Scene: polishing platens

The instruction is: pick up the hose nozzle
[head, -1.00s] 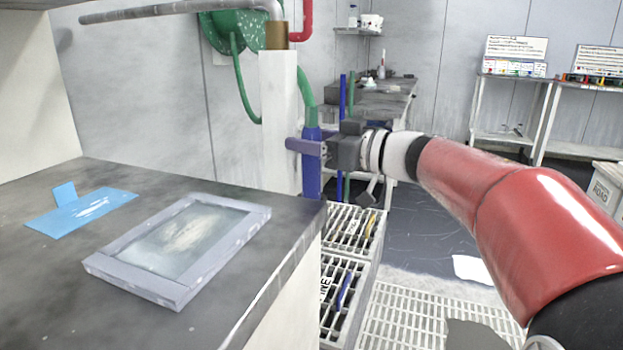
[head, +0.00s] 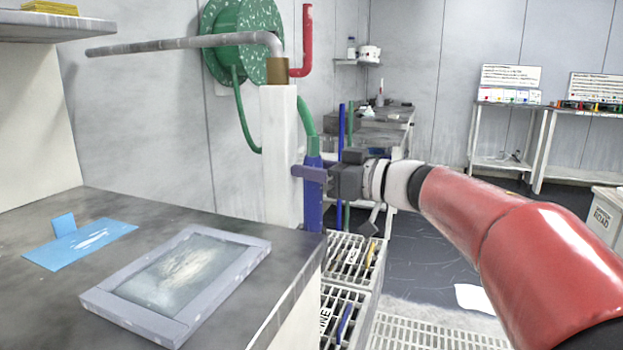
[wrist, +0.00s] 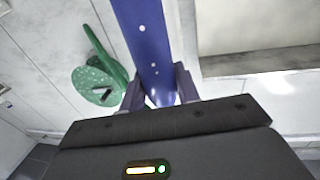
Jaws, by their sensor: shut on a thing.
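The hose nozzle (head: 313,205) is a blue upright body beside the white post, with a green hose (head: 306,120) joining its top. My gripper (head: 312,173) reaches in from the right, its fingers across the upper part of the nozzle. In the wrist view the blue nozzle (wrist: 146,45) runs between the two fingers, and my gripper (wrist: 159,88) is shut on it. Part of the nozzle is hidden behind the fingers in the head view.
The white post (head: 281,150) stands close to the left of the nozzle. A dark bench (head: 225,215) with a framed tray (head: 126,318) and blue sheet (head: 105,237) fills the near left. Slatted racks (head: 341,290) stand below. A green reel (head: 240,45) hangs behind.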

